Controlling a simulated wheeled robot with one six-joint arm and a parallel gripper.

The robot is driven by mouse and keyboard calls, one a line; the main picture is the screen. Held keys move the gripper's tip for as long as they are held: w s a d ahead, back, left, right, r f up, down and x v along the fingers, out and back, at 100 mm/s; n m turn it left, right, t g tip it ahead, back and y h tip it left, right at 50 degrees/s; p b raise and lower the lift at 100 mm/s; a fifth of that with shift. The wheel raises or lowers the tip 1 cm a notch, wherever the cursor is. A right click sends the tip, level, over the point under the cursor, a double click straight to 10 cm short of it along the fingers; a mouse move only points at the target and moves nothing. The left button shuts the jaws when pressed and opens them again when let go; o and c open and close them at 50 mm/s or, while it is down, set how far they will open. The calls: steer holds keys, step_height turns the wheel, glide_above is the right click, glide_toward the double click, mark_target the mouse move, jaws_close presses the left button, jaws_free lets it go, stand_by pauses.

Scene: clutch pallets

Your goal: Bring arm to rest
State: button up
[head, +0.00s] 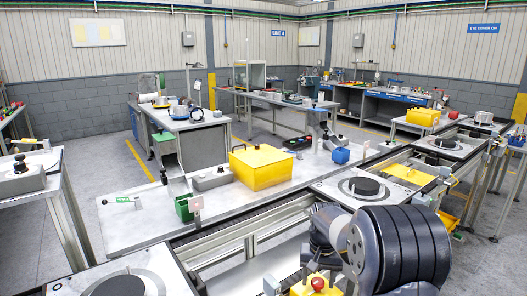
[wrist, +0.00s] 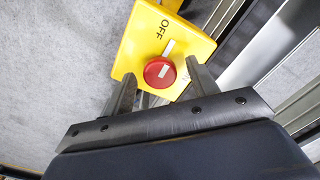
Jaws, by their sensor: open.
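My gripper (wrist: 160,72) is open in the wrist view, with its two dark fingers spread and nothing held. Ahead of it is a yellow switch box (wrist: 192,42) with a red rotary knob (wrist: 159,73) marked by a white bar. The knob appears between the fingers in the picture; I cannot tell the distance. "OFF" is readable on the box, and another label is mostly hidden by the right finger. In the head view, my arm fills the lower right, and the yellow box (head: 299,289) with its red knob (head: 318,284) shows at the bottom edge.
Open floor (head: 90,155) lies at the left.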

stand_by(0.4)
step_height(320, 180, up, 11)
step_height(320, 180, down, 11)
steer(key=shift+f, duration=0.1)
steer(key=m, duration=0.4)
steer(key=shift+m+b, duration=0.3)
steer(key=m, duration=0.3)
steer(key=shift+m+b, duration=0.35)
steer(key=shift+m, duration=0.05)
steer(key=m+b, duration=0.1)
steer(key=m, duration=0.3)
steer(key=shift+m, duration=0.3)
steer(key=m+b, duration=0.1)
steer(key=m, duration=0.3)
steer(key=shift+m+b, duration=0.3)
steer(key=shift+b, duration=0.1)
steer(key=shift+r, duration=1.25)
